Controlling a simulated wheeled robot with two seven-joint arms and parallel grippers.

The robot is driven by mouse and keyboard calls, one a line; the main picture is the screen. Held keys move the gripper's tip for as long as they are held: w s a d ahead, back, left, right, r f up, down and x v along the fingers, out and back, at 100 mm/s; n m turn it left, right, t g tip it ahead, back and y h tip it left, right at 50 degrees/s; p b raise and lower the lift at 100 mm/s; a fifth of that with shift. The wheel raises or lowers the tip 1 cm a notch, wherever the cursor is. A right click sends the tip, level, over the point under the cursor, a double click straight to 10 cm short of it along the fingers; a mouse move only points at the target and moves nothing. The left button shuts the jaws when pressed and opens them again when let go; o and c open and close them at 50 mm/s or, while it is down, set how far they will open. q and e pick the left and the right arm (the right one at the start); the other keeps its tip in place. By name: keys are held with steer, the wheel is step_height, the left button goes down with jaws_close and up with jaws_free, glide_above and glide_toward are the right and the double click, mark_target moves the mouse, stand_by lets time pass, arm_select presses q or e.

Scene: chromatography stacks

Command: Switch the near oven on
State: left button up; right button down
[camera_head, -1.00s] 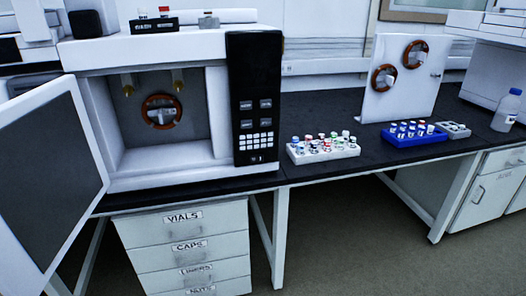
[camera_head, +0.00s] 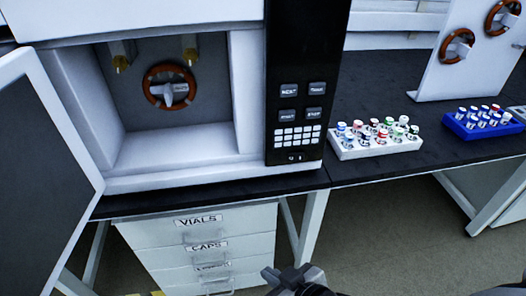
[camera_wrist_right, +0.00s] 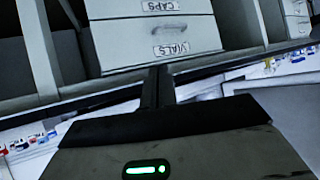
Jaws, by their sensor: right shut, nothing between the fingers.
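The near oven (camera_head: 70,108) stands on the bench at the left with its door (camera_head: 45,150) swung open to the left. Its chamber holds a brown coil ring (camera_head: 170,86) on the back wall. The oven's black control panel (camera_head: 300,60) has labelled keys, a white keypad (camera_head: 297,136) and a small switch-like mark (camera_head: 295,157) at the bottom. My right gripper (camera_head: 295,276) is low in front of the bench, below the panel and apart from it. Its fingers are together and empty in the right wrist view (camera_wrist_right: 158,77). My left gripper is not in view.
A drawer cabinet (camera_head: 200,248) stands under the bench below the oven. A white rack of vials (camera_head: 375,145) and a blue rack (camera_head: 480,128) sit right of the panel. A white upright panel (camera_head: 455,85) with coil rings stands behind them. The bench front by the panel is clear.

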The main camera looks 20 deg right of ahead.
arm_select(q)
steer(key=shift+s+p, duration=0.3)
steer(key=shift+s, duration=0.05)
arm_select(e)
steer(key=w+d+r+n+t+y, duration=0.1)
steer(key=d+r+n+t, duration=0.2)
steer(key=d+n, duration=0.6)
steer(key=w+d+r+n+t+y, duration=0.2)
steer(key=d+r+n+t, duration=0.1)
steer(key=d+r+n, duration=0.4)
steer(key=d+n, duration=0.3)
steer(key=shift+w+n, duration=0.15)
steer(key=shift+n, duration=0.25)
steer(key=shift+w, duration=0.1)
steer(key=p, duration=0.2)
glide_toward(295, 159)
steer(key=w+a, duration=0.2)
steer(key=a, duration=0.2)
steer(key=shift+w+d, duration=0.35)
steer(key=shift+w, duration=0.2)
steer(key=shift+w+d, duration=0.35)
steer(key=shift+w, duration=0.25)
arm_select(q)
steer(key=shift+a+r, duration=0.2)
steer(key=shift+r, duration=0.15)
arm_select(e)
steer(key=shift+w+d, duration=0.3)
steer(key=shift+w, duration=0.25)
